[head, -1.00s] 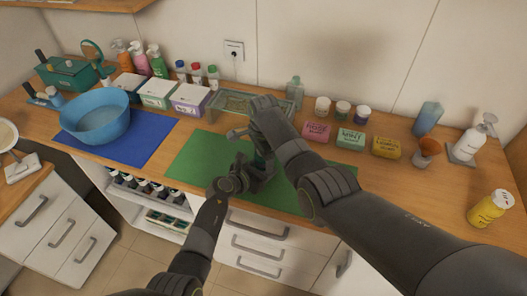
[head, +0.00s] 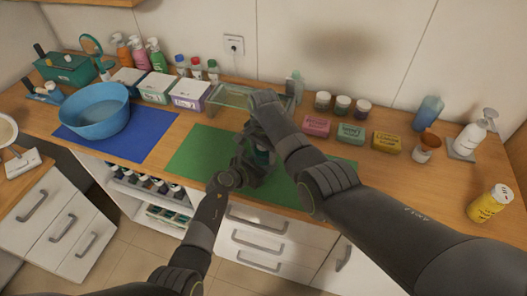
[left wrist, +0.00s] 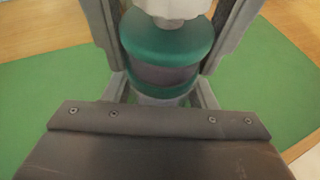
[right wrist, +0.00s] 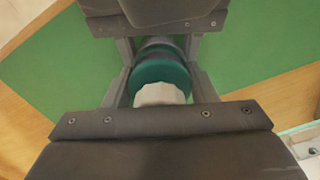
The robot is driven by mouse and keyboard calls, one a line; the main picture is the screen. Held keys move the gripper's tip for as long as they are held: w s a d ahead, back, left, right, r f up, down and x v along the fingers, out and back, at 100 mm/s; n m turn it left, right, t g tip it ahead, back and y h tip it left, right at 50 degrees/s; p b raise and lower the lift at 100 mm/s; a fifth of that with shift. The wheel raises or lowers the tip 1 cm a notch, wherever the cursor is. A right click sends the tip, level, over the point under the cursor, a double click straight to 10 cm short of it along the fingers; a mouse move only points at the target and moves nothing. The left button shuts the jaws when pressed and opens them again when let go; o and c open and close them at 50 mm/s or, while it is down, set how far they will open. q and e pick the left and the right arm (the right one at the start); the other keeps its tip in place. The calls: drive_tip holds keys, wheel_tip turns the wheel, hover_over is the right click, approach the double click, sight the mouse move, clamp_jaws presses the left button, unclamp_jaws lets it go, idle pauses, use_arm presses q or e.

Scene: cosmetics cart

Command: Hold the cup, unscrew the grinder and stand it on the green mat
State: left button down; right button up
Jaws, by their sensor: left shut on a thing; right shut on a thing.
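The teal and dark cup (left wrist: 165,76) stands upright over the green mat (head: 195,150), between the fingers of my left gripper (head: 250,160), which is shut on it. A pale, faceted grinder part (right wrist: 160,94) sits on top of the teal body and shows between the fingers of my right gripper (head: 262,128). My right gripper is shut on the grinder from above. In the head view, both grippers hide most of the cup and grinder. I cannot tell how far the two are screwed together.
A blue bowl (head: 95,110) stands on a blue mat (head: 150,135) at the left. A glassy tray (head: 230,97) lies behind my right gripper. Small jars (head: 342,104) and coloured boxes (head: 351,133) stand to the right. Bare green mat shows left of the grippers.

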drive_tip(key=shift+n, duration=0.9)
drive_tip(key=o, duration=1.1)
drive_tip(key=shift+c, duration=0.2)
